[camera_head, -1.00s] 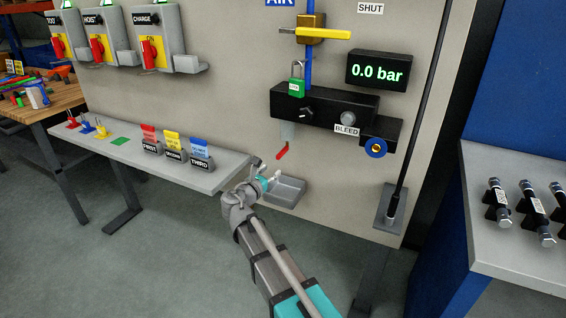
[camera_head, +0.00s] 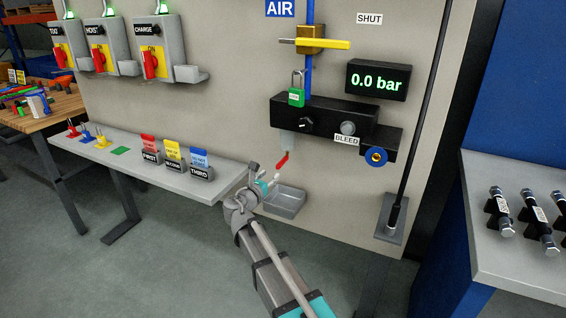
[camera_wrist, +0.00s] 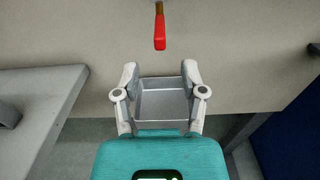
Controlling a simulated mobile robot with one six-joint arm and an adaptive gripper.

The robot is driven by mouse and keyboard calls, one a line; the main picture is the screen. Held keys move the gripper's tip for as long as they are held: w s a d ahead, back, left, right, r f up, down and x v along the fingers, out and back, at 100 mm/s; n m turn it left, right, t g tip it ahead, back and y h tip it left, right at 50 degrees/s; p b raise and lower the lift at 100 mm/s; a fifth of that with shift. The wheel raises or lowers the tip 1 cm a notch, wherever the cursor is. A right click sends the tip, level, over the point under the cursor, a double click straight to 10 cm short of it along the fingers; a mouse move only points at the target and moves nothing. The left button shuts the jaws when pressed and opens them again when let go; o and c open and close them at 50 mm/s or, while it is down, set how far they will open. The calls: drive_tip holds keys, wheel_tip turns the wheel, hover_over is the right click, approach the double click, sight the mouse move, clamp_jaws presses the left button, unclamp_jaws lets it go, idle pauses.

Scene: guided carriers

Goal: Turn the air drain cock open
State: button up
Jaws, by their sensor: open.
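The air drain cock's red lever (camera_head: 282,161) hangs below the clear bowl (camera_head: 290,140) under the black air unit on the panel. It slants down to the left in the head view. In the wrist view the red lever (camera_wrist: 160,32) points straight at my gripper from the top middle, beyond the fingertips. My gripper (camera_head: 266,173) is just below and left of the lever. In the wrist view my gripper (camera_wrist: 160,70) has its two fingers spread apart with nothing between them. The lever is roughly centred on the gap. I see no contact.
A grey drip tray (camera_head: 285,203) is fixed on the panel below the lever. A grey shelf (camera_head: 190,185) with tag holders stands to the left. The pressure display (camera_head: 377,79) reads 0.0 bar. A green padlock (camera_head: 296,97) hangs below the yellow valve handle (camera_head: 322,44).

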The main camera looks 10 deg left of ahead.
sight(287, 158)
drive_tip(key=x, duration=1)
drive_tip(key=shift+w+d, duration=0.1)
drive_tip(key=shift+w, duration=0.15)
clamp_jaws()
